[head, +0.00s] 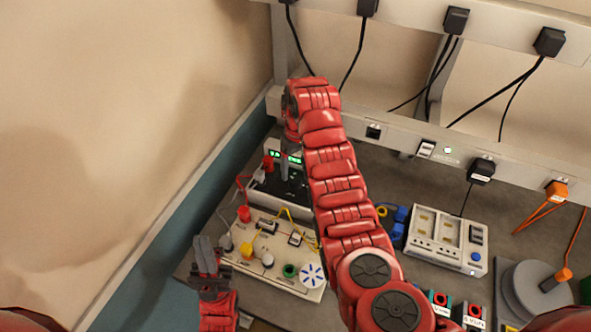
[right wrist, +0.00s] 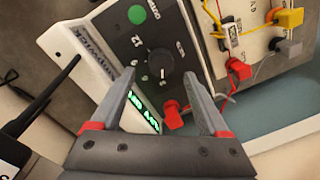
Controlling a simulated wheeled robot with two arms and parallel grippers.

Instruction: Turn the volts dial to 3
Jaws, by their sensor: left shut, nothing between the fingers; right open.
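The black bench power supply (head: 262,195) stands at the back left of the bench, with a lit green display (head: 294,158). In the right wrist view its dark panel shows tilted, with a round dark dial (right wrist: 158,88), a green button (right wrist: 137,14) and green digits (right wrist: 147,115). My left gripper (head: 205,240) is shut and empty, left of the white circuit board.
The white circuit board (head: 300,283) with coloured leads lies in front of the supply. A red plug (right wrist: 172,115) sits close to my right fingers. A charger (head: 447,262) and a grey spool (head: 528,290) stand at right. Cables hang from the power rails above.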

